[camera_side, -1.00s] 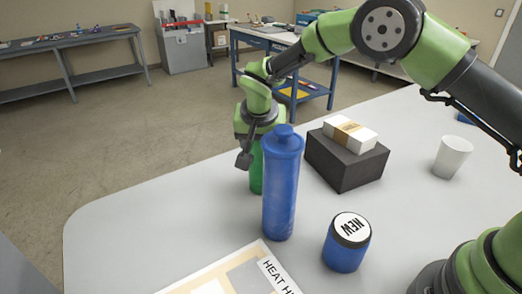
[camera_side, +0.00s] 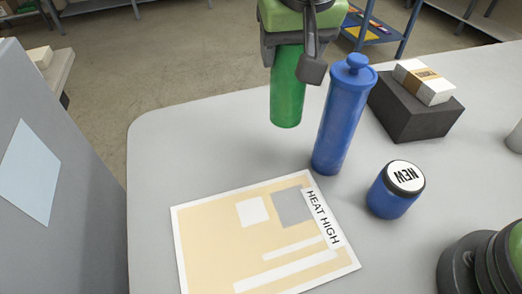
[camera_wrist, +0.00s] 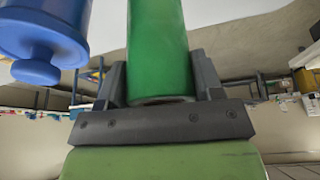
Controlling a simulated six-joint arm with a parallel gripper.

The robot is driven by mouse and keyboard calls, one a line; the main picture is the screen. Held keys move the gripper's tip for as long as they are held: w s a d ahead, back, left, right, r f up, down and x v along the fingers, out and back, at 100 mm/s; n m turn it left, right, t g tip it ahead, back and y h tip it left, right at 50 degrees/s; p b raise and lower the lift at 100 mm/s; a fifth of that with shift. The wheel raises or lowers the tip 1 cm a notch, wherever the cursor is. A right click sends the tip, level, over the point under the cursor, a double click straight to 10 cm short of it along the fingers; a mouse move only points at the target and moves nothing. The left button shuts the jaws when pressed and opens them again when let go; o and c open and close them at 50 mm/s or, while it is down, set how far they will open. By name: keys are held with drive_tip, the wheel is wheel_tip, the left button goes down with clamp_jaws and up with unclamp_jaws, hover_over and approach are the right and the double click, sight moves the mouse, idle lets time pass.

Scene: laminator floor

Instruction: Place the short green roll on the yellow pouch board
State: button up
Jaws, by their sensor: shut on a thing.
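My gripper (camera_side: 296,48) is shut on the green roll (camera_side: 288,92) and holds it upright, with its lower end hanging in the air near the table's far edge. In the wrist view the green roll (camera_wrist: 158,48) stands between the two dark fingers (camera_wrist: 160,80). The yellow pouch board (camera_side: 215,240) lies flat on the table, nearer the camera than the roll. It has white and grey patches and a label reading HEAT HIGH.
A tall blue roll (camera_side: 342,118) with a knob stands just right of the green roll; its knob end shows in the wrist view (camera_wrist: 38,40). A short blue roll (camera_side: 390,195) marked NEW stands right of the board. A dark block (camera_side: 410,115) carries a white banded stack (camera_side: 425,82).

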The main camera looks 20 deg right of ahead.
drive_tip(key=s+a+n+y, duration=0.3)
drive_tip(key=s+a+n, duration=0.6)
drive_tip(key=s, duration=0.5)
wheel_tip(320, 180, down, 10)
drive_tip(key=s+a, duration=0.1)
drive_tip(key=shift+s+a+r+m+g, duration=0.2)
drive_tip(key=shift+m+g, duration=0.1)
drive_tip(key=shift+g, duration=0.1)
drive_tip(key=shift+f, duration=0.2)
drive_tip(key=o, duration=1.4)
